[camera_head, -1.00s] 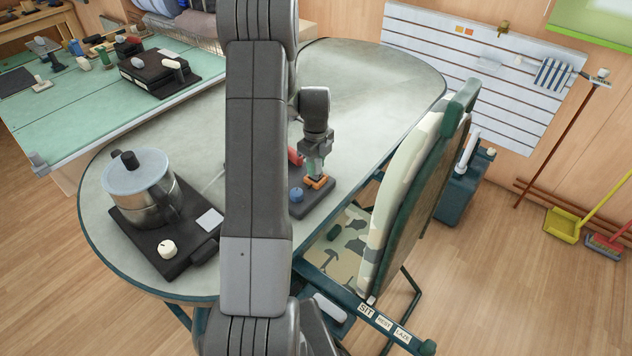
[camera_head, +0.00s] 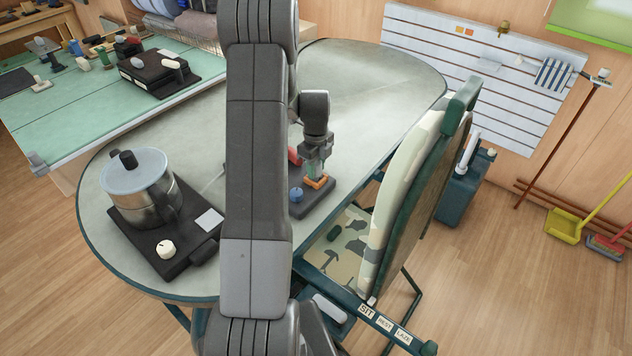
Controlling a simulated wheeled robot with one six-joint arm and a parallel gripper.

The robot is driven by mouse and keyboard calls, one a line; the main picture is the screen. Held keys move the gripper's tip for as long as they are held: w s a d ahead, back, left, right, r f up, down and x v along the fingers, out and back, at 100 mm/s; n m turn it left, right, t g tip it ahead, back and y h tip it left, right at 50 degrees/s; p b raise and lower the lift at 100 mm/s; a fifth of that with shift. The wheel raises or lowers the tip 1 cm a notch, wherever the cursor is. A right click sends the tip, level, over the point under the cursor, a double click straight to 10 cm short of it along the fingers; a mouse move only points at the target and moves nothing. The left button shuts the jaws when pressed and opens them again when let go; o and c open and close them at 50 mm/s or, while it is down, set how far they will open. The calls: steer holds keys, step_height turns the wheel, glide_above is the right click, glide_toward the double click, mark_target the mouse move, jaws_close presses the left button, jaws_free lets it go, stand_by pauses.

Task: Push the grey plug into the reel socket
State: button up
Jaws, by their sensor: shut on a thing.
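My gripper (camera_head: 315,169) points down over the right part of a dark base on the oval table. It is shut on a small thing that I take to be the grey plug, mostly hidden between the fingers. An orange block (camera_head: 320,183) sits directly below the fingertips. The dark base (camera_head: 316,200) carries a blue knob (camera_head: 296,194) at its front left. A red part (camera_head: 294,156) shows behind, partly covered by my arm. I cannot make out the socket opening, or whether the plug touches it.
A metal pot (camera_head: 143,190) stands on a black hotplate (camera_head: 172,262) at the table's left. A camouflage chair (camera_head: 400,190) stands close on the right. The table's far end (camera_head: 375,75) is clear. A green workbench (camera_head: 70,120) lies behind at left.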

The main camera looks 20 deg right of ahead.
steer(key=shift+f+b, duration=0.3)
steer(key=shift+f, duration=0.15)
stand_by(0.4)
steer(key=o, duration=1.2)
step_height(320, 180, up, 14)
steer(key=shift+f, duration=0.1)
step_height(320, 180, down, 14)
steer(key=shift+r, duration=0.35)
